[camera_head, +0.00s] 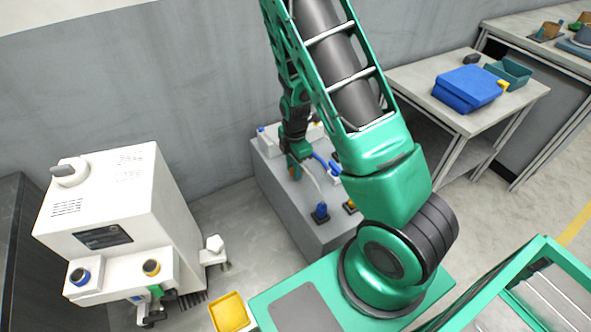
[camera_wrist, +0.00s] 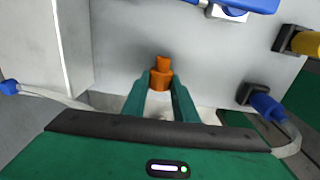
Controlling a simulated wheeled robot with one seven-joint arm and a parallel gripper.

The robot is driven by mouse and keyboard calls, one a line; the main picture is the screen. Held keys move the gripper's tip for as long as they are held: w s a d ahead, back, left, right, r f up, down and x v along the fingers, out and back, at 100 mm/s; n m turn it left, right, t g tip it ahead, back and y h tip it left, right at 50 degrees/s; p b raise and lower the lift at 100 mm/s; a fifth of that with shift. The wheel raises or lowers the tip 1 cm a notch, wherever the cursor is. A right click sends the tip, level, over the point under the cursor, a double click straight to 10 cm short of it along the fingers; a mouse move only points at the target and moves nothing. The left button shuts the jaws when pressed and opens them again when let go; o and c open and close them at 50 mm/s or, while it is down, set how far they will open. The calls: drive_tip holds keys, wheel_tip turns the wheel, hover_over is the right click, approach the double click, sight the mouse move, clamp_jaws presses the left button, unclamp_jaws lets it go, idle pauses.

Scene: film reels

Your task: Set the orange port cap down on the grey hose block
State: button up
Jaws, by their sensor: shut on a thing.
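The orange port cap (camera_wrist: 161,77) is between the two green fingers of my gripper (camera_wrist: 161,92) in the wrist view, and the gripper is shut on it. In the head view my gripper (camera_head: 294,165) is low over the grey hose block (camera_head: 275,185), and a small bit of orange shows at its tip. The block's pale top also shows in the wrist view (camera_wrist: 205,65), beyond the cap. I cannot tell whether the cap touches the block.
Blue fittings (camera_head: 321,212) and a pale hose stand on the block near my gripper. In the wrist view a blue connector (camera_wrist: 265,105) and a yellow one (camera_wrist: 304,43) are at the right. A white machine (camera_head: 120,215) stands at the left. A yellow bin (camera_head: 230,312) is in front.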

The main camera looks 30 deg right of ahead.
drive_tip(key=shift+f, duration=0.65)
drive_tip(key=o, duration=1)
drive_tip(key=shift+o, duration=0.2)
